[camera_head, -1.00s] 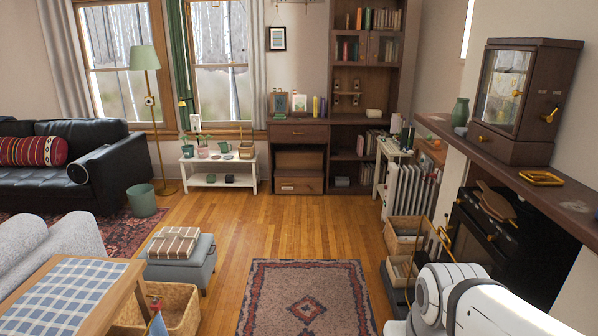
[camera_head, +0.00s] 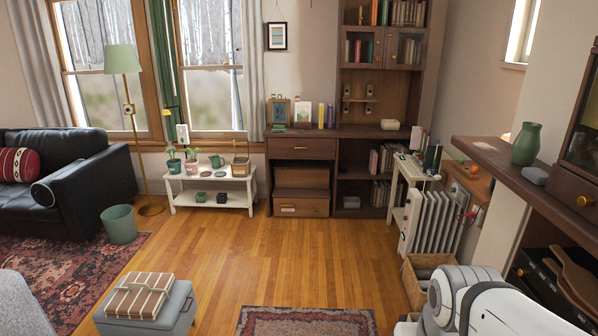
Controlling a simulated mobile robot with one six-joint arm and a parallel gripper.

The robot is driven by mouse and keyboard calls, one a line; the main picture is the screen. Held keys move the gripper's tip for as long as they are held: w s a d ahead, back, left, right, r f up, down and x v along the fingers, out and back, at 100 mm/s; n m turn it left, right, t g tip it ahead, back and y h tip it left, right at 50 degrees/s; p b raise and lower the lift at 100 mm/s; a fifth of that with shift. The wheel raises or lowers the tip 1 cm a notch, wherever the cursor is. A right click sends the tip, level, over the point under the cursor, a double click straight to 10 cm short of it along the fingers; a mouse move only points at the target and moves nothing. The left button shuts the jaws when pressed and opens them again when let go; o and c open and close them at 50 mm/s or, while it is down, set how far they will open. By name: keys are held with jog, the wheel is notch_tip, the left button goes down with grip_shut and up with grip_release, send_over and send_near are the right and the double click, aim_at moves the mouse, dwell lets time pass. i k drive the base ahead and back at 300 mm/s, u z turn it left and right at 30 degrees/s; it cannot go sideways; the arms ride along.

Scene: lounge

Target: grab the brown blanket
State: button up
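A folded brown blanket with pale stripes (camera_head: 144,295) lies on top of a grey-blue ottoman (camera_head: 178,315) at the lower left of the head view. Nothing covers it. My white arm shows at the lower right, well apart from the blanket. My gripper cannot be made out in this view.
Wooden floor (camera_head: 262,255) is clear in the middle, with a patterned rug (camera_head: 305,322) at the bottom. A green bin (camera_head: 119,225) and black sofa (camera_head: 88,185) stand left. A low white bench (camera_head: 212,184) is ahead.

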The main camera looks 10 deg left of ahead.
aim_at(141, 297)
jog(key=u, duration=0.25)
jog(key=i, duration=1.55)
jog(key=u, duration=1.2)
jog(key=i, duration=1.45)
jog(key=u, duration=0.75)
jog(key=i, duration=0.45)
jog(key=u, duration=0.35)
